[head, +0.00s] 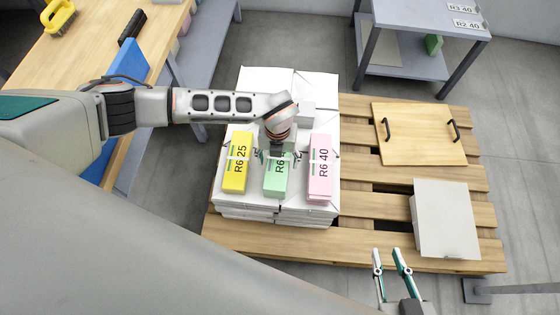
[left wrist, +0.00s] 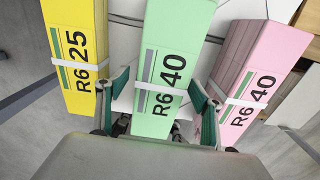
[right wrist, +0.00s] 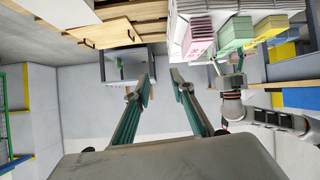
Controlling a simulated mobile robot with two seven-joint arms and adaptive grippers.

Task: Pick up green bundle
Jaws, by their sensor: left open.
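The green bundle (head: 275,182), with a white band and a label, lies on a white stack between a yellow and a pink bundle. In the left wrist view the green bundle (left wrist: 172,62) runs up between the fingers. My left gripper (head: 275,158) is above its far part in the head view and hides some of its label. In its wrist view my left gripper (left wrist: 160,85) is open, one finger on each side of the green bundle; contact cannot be told. My right gripper (head: 386,252) is open and empty, off the pallet's front edge; it also shows in its wrist view (right wrist: 162,78).
The yellow bundle (head: 237,165) and pink bundle (head: 320,170) stand close on either side. The wooden pallet (head: 360,240) also holds a board with two handles (head: 420,135) and a pale grey block (head: 445,220). A wooden table (head: 100,40) is at left, a grey shelf table (head: 425,20) behind.

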